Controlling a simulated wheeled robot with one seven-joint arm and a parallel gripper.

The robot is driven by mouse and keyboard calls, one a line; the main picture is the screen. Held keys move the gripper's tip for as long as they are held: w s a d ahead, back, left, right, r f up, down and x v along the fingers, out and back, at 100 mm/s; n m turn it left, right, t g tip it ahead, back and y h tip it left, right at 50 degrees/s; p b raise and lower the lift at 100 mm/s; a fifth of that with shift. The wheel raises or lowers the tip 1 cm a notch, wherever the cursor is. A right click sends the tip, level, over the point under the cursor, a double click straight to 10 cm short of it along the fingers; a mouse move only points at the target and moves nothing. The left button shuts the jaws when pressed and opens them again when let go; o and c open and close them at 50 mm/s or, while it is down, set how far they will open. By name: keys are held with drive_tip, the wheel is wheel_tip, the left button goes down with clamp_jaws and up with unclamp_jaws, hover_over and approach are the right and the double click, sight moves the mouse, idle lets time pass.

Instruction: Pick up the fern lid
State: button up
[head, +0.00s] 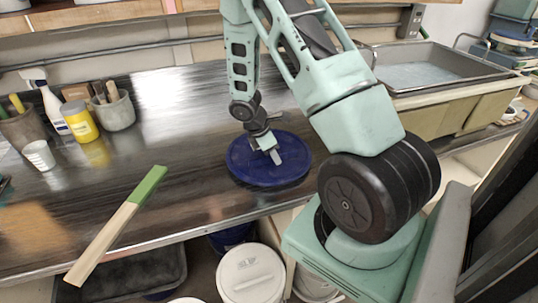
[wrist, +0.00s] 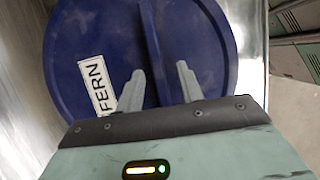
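The fern lid (head: 245,172) is a round dark blue disc lying flat on the dark metal worktop near its front edge. In the wrist view the lid (wrist: 85,45) carries a white label reading FERN, left of the fingers, and a raised bar (wrist: 157,50) runs across its middle. My gripper (head: 275,155) is over the lid, pointing down. In the wrist view my gripper (wrist: 163,72) has its two fingers apart, one to each side of the bar. Whether the fingertips touch the lid cannot be told.
A green-and-tan stick (head: 117,225) lies at the worktop's front left. A spray bottle (head: 50,105), a yellow container (head: 80,122) and tool pots (head: 113,110) stand at the back left. A sink (head: 430,68) is at the right. Buckets (head: 250,275) sit below the front edge.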

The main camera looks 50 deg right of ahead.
drive_tip(key=shift+f, duration=0.15)
drive_tip(key=shift+c, duration=0.4)
clamp_jaws()
